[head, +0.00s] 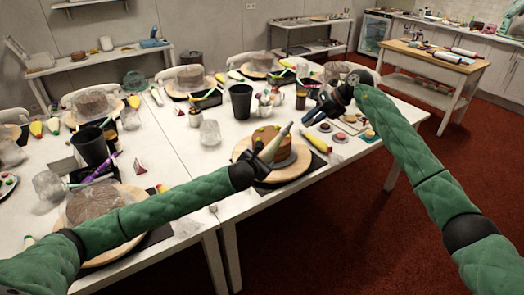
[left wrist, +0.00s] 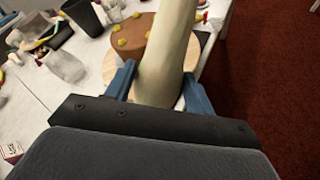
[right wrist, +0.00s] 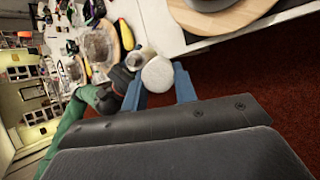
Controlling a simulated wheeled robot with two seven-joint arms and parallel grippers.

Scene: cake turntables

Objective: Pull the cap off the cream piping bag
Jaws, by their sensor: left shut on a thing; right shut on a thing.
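The cream piping bag (head: 279,143) is held tilted over the near cake, its narrow end up and to the right. My left gripper (head: 264,164) is shut on it; in the left wrist view the bag (left wrist: 170,50) runs between the blue fingers (left wrist: 158,86) and out of the top. My right gripper (head: 318,109) is up and right of the bag's tip, with a gap between. In the right wrist view a whitish round piece, apparently the cap (right wrist: 158,74), sits between the fingers (right wrist: 158,88). The cap is too small to make out in the head view.
The near cake (head: 262,137) stands on a round wooden turntable (head: 296,160) below the bag. A yellow piping bag (head: 316,142) lies to its right, and a black cup (head: 240,101) stands behind. The tables are crowded; red floor is clear at right.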

